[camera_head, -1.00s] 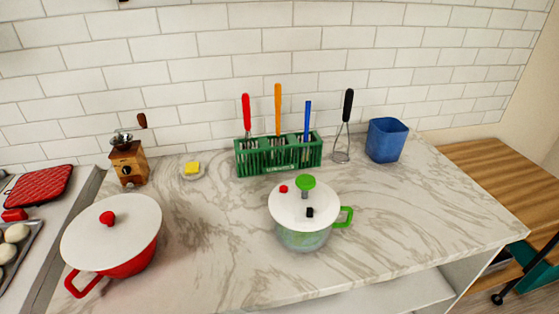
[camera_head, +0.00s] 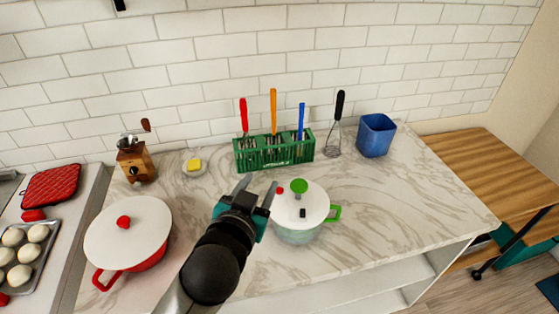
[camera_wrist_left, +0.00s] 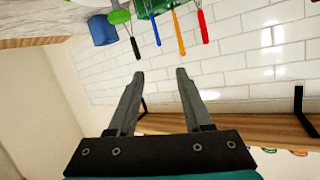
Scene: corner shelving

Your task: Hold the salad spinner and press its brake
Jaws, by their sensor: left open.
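The salad spinner (camera_head: 298,229) stands on the marble counter, with a white lid, a green knob (camera_head: 299,186) on top, a green side handle (camera_head: 334,213), a red button (camera_head: 280,190) and a small black button (camera_head: 303,213) on the lid. My left gripper (camera_head: 258,187) is open and empty, just left of the spinner in the head view, apart from it as far as I can tell. In the left wrist view its two fingers (camera_wrist_left: 160,75) are spread with nothing between them; the spinner's green knob (camera_wrist_left: 119,16) shows at the top edge. My right gripper is not in view.
A green utensil rack (camera_head: 268,152) with several utensils stands behind the spinner. A whisk (camera_head: 335,130) and a blue container (camera_head: 376,135) are at the back right. A red pot (camera_head: 145,262) with a white lid (camera_head: 127,232) is at left. The counter right of the spinner is clear.

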